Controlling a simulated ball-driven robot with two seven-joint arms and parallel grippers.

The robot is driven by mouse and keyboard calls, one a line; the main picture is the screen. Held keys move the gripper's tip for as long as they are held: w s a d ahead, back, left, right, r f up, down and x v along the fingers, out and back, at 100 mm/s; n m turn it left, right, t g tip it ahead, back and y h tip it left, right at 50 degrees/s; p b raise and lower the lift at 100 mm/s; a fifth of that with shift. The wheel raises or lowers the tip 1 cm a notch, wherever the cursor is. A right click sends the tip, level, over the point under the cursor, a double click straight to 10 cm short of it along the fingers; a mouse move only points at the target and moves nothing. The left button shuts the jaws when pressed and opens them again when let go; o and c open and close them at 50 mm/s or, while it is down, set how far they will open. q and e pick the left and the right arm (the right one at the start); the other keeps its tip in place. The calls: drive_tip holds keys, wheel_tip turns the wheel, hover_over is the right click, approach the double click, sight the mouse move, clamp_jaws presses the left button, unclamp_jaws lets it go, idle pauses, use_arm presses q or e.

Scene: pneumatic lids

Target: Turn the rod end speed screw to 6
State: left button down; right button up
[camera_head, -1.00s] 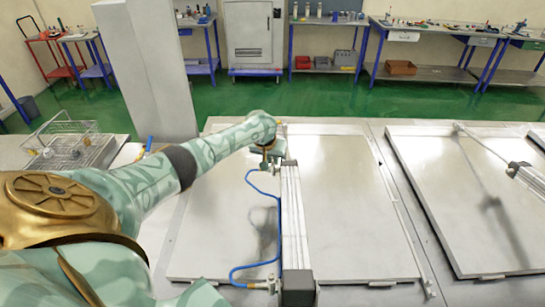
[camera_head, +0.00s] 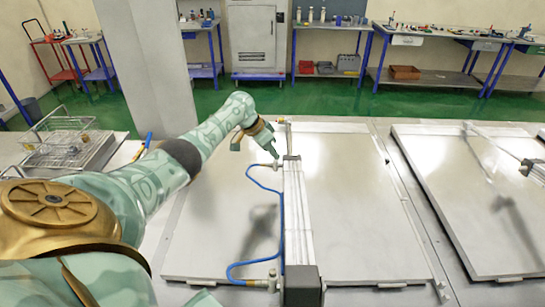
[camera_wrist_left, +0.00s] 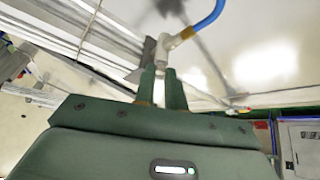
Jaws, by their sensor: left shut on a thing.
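A long silver pneumatic cylinder (camera_head: 293,215) lies along a pale metal lid (camera_head: 220,225), with a dark block at its near end. A blue hose (camera_head: 254,232) runs between fittings at its two ends. My left gripper (camera_head: 275,151) is at the far end of the cylinder. In the left wrist view its two green fingers (camera_wrist_left: 161,76) are closed around the rod end speed screw (camera_wrist_left: 161,67), just below the silver hose fitting (camera_wrist_left: 178,41). The fingers hide most of the screw, and its number cannot be read. My right gripper is not in view.
A second lid (camera_head: 480,200) with its own cylinder lies at the right. A wire basket (camera_head: 62,145) stands at the left beside a grey column (camera_head: 146,65). Workbenches (camera_head: 440,38) line the back wall beyond the green floor.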

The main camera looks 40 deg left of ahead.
use_arm(q)
drive_tip(key=shift+m, duration=0.3)
drive_tip(key=c, duration=1.7)
unclamp_jaws()
drive_tip(key=shift+c, duration=0.2)
drive_tip(key=shift+a+r, duration=0.1)
drive_tip(key=shift+s+a+r, duration=0.1)
drive_tip(key=shift+s+r, duration=0.05)
drive_tip(key=shift+r, duration=0.15)
drive_tip(key=p+v, duration=0.2)
drive_tip(key=v, duration=1.3)
drive_tip(key=shift+a+p, duration=0.3)
drive_tip(key=shift+p, duration=0.1)
